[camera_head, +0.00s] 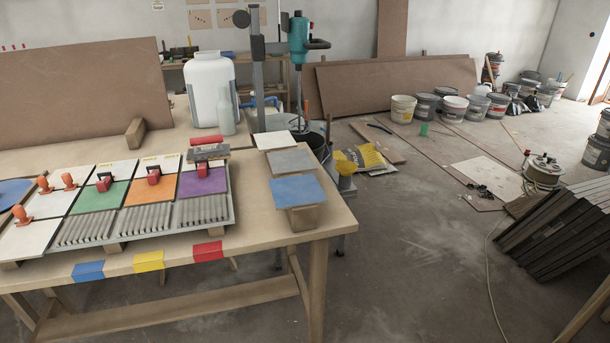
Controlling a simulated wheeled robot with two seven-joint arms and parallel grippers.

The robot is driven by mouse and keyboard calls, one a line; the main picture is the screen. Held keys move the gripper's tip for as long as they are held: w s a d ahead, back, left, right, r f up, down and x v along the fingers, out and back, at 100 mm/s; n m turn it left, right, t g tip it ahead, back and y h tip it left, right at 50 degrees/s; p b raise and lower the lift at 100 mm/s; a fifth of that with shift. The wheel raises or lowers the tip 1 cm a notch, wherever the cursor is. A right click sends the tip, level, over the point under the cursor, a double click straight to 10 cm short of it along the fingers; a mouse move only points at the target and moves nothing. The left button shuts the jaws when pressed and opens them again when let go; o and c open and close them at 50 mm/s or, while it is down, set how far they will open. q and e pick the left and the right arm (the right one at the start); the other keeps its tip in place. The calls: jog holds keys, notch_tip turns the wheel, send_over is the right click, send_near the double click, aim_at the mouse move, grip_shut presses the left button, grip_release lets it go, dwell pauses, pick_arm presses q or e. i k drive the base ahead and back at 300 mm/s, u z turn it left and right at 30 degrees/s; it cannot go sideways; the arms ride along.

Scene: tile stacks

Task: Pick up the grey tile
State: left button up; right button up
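The grey tile (291,162) lies flat near the right end of the wooden table (245,243). It is between a white tile (275,140) behind it and a blue tile (298,191) in front of it. The blue tile rests on a wooden block (303,217) near the table's front right corner. What supports the grey tile is mostly hidden. Neither of my grippers is in view.
Left of the grey tile stands a rack (233,214) with green, orange and purple panels and red-handled tools. A white canister (210,90) and a bottle (226,112) stand behind. A teal mixer (298,40) rises behind the tiles.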

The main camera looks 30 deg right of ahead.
aim_at(287, 162)
jog(key=z, duration=0.5)
jog(key=i, duration=0.65)
jog(key=z, duration=0.35)
